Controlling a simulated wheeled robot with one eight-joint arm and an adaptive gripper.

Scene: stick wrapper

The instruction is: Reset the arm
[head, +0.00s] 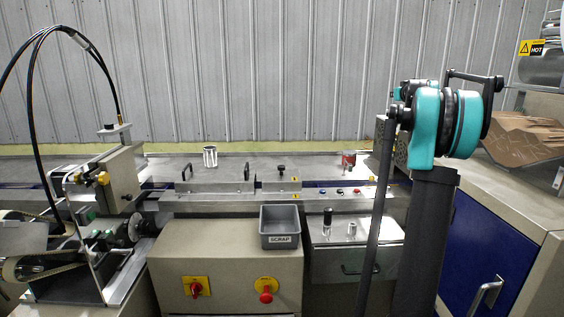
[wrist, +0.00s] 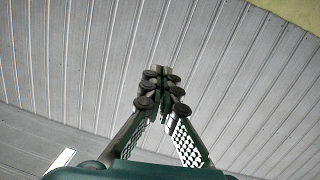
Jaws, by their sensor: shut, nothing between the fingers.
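My arm (head: 427,130) is folded up at the right in the head view, above its dark column. It stands clear of the bench. I cannot make out the fingers there. In the wrist view my gripper (wrist: 160,78) is shut, its two fingertips together, with nothing held.
A grey SCRAP bin (head: 280,240) sits on the machine front. A metal can (head: 210,157) stands on the bench. A black cylinder (head: 327,216) is right of the bin. A brown cardboard piece (head: 520,138) lies on the right counter. A machine with cables (head: 110,180) fills the left.

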